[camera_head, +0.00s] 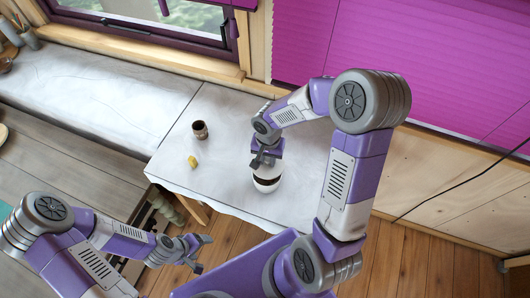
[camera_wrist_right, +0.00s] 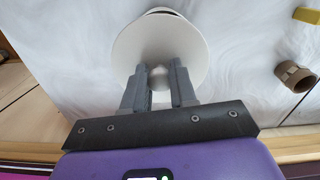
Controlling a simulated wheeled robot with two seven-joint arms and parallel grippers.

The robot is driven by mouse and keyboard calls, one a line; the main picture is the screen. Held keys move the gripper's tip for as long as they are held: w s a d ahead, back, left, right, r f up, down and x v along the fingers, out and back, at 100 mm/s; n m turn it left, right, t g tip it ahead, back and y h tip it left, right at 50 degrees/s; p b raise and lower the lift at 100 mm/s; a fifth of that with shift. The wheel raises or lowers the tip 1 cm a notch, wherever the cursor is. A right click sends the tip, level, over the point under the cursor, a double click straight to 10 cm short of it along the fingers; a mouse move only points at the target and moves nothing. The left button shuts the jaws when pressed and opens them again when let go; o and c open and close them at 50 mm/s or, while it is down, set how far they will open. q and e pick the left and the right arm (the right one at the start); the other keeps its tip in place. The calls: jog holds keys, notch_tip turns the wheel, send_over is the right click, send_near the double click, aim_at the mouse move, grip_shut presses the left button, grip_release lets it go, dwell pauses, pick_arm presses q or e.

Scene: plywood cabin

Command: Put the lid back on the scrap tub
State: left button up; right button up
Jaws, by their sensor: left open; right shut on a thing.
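The scrap tub (camera_head: 267,188) is a white round tub on the white table, with a dark band of its inside showing. My right gripper (camera_head: 264,161) is over it. In the right wrist view my right gripper (camera_wrist_right: 159,85) is shut on the knob of a round white lid (camera_wrist_right: 158,42). A dark and pale edge of the tub (camera_wrist_right: 163,11) shows past the lid's far side. The lid appears above the tub and not flush on it; the exact gap is hidden. My left gripper (camera_head: 200,250) is open and empty, low beside the table's front left.
A brown hollow cup (camera_head: 200,130) and a small yellow block (camera_head: 192,161) stand on the table left of the tub. The white tabletop (camera_head: 228,112) is otherwise mostly clear. A pale bench (camera_head: 95,92) runs along the window, and a pink blind hangs behind my right arm.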

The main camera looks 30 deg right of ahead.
aim_at(267, 164)
jog(key=f+b, duration=0.2)
jog(key=f, duration=0.2)
jog(key=shift+w+f+b, duration=0.2)
jog(key=shift+b, duration=0.2)
jog(key=shift+f+b, duration=0.75)
jog(key=shift+b, duration=0.05)
jog(key=shift+r, duration=0.1)
jog(key=shift+b, duration=0.55)
dwell(0.5)
jog(key=shift+f+b, duration=0.65)
jog(key=shift+b, duration=0.55)
dwell(1.4)
jog(key=o, duration=1)
jog(key=shift+o, duration=0.5)
